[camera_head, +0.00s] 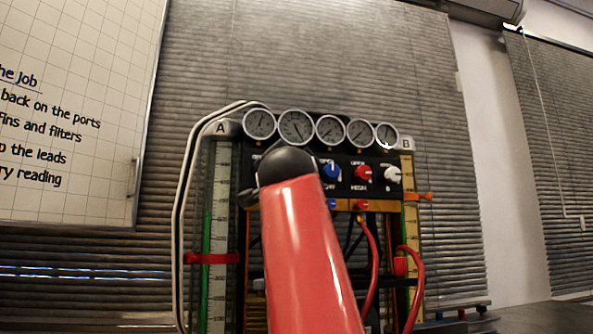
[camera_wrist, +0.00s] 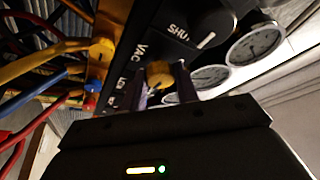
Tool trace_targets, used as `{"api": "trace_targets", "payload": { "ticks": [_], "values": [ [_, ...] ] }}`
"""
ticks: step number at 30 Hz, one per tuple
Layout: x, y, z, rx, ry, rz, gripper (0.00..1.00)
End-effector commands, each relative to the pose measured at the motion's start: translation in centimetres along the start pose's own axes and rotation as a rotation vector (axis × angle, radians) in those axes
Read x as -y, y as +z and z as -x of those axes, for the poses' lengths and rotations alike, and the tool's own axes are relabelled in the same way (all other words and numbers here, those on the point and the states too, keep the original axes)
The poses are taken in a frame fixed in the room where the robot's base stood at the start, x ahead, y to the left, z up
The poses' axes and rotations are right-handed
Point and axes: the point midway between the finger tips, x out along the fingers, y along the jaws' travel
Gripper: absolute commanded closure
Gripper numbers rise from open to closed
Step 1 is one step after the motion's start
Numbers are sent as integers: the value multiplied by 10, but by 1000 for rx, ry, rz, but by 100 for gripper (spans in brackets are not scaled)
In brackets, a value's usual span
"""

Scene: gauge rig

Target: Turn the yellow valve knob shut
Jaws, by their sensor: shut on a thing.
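In the wrist view the yellow valve knob (camera_wrist: 160,73) sits on the black panel beside the "VAC" lettering. My gripper (camera_wrist: 165,78) has its two fingers on either side of this knob and is shut on it. The knob's lower part and its pointer mark are hidden by the fingers and the gripper body. In the head view my red arm and dark wrist cover that part of the panel, so the yellow knob and my fingertips are hidden there.
A black knob (camera_wrist: 213,28) and round gauges (camera_wrist: 255,45) lie close by. In the head view, blue (camera_head: 330,169), red (camera_head: 364,173) and white (camera_head: 393,174) knobs stand right of my wrist. Red hoses (camera_head: 417,280) hang below. A yellow hose fitting (camera_wrist: 101,48) is left in the wrist view.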

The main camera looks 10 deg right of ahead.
Motion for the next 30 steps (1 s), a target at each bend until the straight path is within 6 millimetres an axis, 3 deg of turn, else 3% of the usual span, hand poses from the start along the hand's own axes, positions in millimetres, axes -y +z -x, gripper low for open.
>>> {"api": "trace_targets", "payload": {
  "ticks": [2, 3, 8, 17, 30],
  "values": [
    [0, 0, 0, 0, 0, -1, 92],
    [0, 0, 0, 0, 0, -1, 67],
    [0, 0, 0, 0, 0, -1, 48],
    [0, 0, 3, 0, -1, 0, 48],
    [-2, 3, 68, 1, -4, -2, 48]
  ]
}}
